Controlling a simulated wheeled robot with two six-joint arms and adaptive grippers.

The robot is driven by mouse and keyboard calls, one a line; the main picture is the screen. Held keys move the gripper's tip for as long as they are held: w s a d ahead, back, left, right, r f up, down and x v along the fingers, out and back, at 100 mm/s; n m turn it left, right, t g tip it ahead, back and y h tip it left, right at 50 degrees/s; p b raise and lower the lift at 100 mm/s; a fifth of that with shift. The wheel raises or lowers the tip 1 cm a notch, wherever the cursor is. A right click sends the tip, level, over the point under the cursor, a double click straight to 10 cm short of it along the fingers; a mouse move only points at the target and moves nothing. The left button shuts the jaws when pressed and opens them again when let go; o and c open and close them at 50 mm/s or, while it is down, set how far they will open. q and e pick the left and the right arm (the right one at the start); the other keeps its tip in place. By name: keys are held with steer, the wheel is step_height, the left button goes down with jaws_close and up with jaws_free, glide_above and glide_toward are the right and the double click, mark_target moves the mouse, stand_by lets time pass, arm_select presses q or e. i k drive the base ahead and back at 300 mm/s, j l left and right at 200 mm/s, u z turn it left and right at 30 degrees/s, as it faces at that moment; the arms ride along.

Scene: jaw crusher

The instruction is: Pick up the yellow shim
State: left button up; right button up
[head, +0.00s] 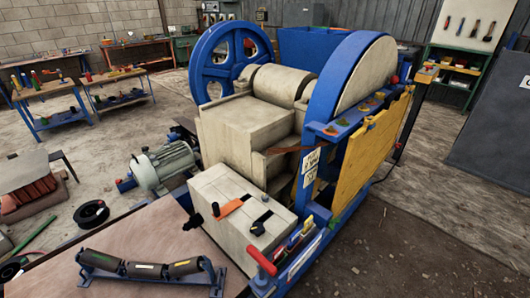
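No gripper of mine is in view. A blue rack (266,288) at the bottom centre, at the crusher's near corner, holds several slim coloured pieces side by side. A small yellow piece (308,223) shows at its far end and may be the yellow shim; it is too small to be sure. A red T-shaped handle (262,262) stands at the rack's near end. The blue and cream jaw crusher (250,125) fills the middle of the view.
A cream box (226,187) left of the rack carries an orange strap-like piece (233,205) and a black one (261,223). A roller frame (150,270) lies on a brown surface at lower left. A yellow panel (370,150) covers the crusher's right side. Floor at right is clear.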

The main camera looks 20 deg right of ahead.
mark_target(308, 224)
steer(key=z, duration=1.1)
